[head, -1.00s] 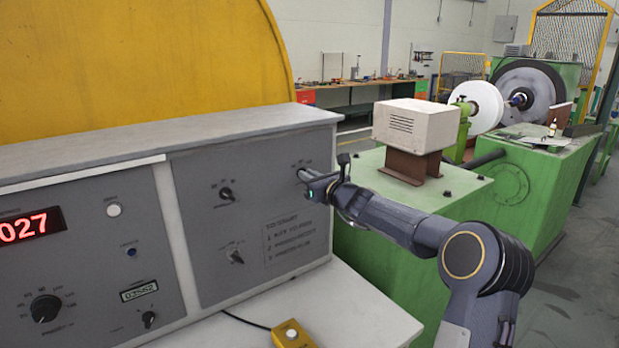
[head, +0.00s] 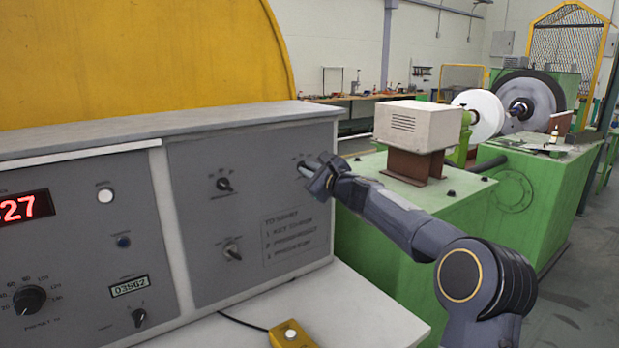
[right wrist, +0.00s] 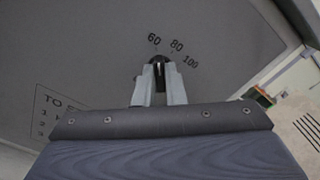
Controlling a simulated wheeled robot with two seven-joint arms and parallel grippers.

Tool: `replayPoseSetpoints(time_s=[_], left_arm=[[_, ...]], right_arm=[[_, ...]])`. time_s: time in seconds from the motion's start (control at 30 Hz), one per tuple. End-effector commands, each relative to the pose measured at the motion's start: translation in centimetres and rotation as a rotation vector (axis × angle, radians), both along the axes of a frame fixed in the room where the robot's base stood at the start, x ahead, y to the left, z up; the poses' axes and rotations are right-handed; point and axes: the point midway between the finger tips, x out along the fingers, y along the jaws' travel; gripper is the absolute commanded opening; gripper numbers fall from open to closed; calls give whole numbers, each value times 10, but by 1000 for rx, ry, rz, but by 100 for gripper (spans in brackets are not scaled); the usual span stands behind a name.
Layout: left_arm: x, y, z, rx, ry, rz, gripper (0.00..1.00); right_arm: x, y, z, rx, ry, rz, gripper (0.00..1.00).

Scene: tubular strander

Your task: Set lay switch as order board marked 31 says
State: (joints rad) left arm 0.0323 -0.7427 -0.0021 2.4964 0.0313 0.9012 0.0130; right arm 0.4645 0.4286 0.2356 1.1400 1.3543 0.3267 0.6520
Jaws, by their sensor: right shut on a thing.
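My right gripper (head: 306,169) is at the upper right of the grey control panel (head: 200,280). In the right wrist view its two fingers (right wrist: 160,76) are shut on a small black knob (right wrist: 158,58). The marks 60, 80 and 100 (right wrist: 176,45) are printed in an arc around this knob. The knob's pointer seems to face between 60 and 80, but I cannot tell exactly. In the head view the gripper mostly hides this knob. No order board marked 31 shows. My left gripper is out of view.
Two more knobs sit on the panel, an upper one (head: 224,184) and a lower one (head: 232,250). A red display (head: 25,208) and a black dial (head: 30,299) are farther left. A yellow box (head: 290,334) lies on the ledge below. Green machinery (head: 440,215) stands right.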

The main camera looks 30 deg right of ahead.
Motion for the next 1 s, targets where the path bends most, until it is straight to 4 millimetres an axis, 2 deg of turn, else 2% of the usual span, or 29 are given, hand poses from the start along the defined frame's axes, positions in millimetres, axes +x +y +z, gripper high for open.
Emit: replayPoseSetpoints(time_s=[0.3,0.77,0.8,0.93,1.0], left_arm=[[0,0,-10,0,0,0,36],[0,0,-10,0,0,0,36],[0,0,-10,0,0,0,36],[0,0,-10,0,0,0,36],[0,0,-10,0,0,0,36]], right_arm=[[0,0,-2,-102,-7,0,0],[0,0,-1,-117,-7,1,0],[0,0,-1,-117,-7,1,13],[0,0,-1,-116,-7,1,30],[0,0,-1,-115,-8,0,32]])
